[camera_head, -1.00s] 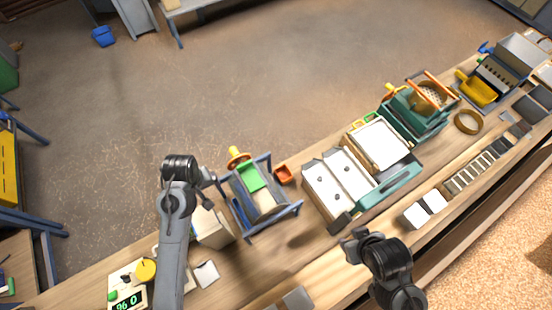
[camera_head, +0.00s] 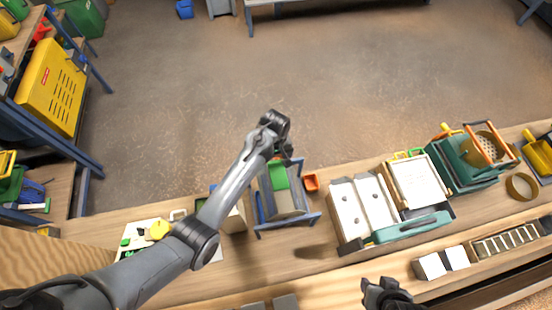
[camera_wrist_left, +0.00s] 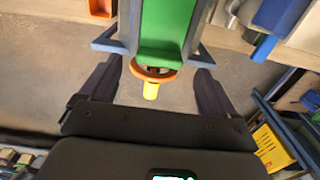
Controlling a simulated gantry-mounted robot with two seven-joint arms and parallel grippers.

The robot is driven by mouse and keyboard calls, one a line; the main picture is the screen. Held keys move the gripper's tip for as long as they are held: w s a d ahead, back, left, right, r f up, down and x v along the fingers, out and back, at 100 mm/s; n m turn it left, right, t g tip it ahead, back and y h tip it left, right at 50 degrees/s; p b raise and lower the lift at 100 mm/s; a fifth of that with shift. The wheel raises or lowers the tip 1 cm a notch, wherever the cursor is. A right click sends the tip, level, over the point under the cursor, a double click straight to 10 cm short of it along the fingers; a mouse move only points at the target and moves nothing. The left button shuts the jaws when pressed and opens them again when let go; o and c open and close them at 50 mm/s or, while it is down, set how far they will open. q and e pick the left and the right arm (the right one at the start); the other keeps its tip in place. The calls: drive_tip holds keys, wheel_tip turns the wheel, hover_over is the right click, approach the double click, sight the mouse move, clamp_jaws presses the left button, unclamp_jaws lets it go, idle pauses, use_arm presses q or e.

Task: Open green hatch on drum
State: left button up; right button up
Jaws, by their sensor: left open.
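The drum (camera_head: 292,203) is grey and sits in a blue frame on the bench. Its green hatch (camera_head: 279,174) faces up and lies at the top of the wrist view (camera_wrist_left: 165,28). An orange ring with a yellow handle (camera_wrist_left: 151,91) projects from the drum's far side beside the hatch; my left gripper hides it in the head view. My left gripper (camera_wrist_left: 156,72) is open, its fingers either side of the ring and handle, with gaps visible. It reaches over the drum's far end. My right gripper (camera_head: 382,292) is low in the head view, apart from the drum; its jaws are unclear.
An orange bin (camera_head: 311,183) stands just right of the drum. A white-topped box (camera_head: 362,208) and a teal machine (camera_head: 466,160) stand farther right. A scale (camera_head: 140,237) is at left. Open floor lies beyond the bench.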

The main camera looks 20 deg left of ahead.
sight(276, 162)
use_arm(q)
drive_tip(key=shift+f, duration=1.65)
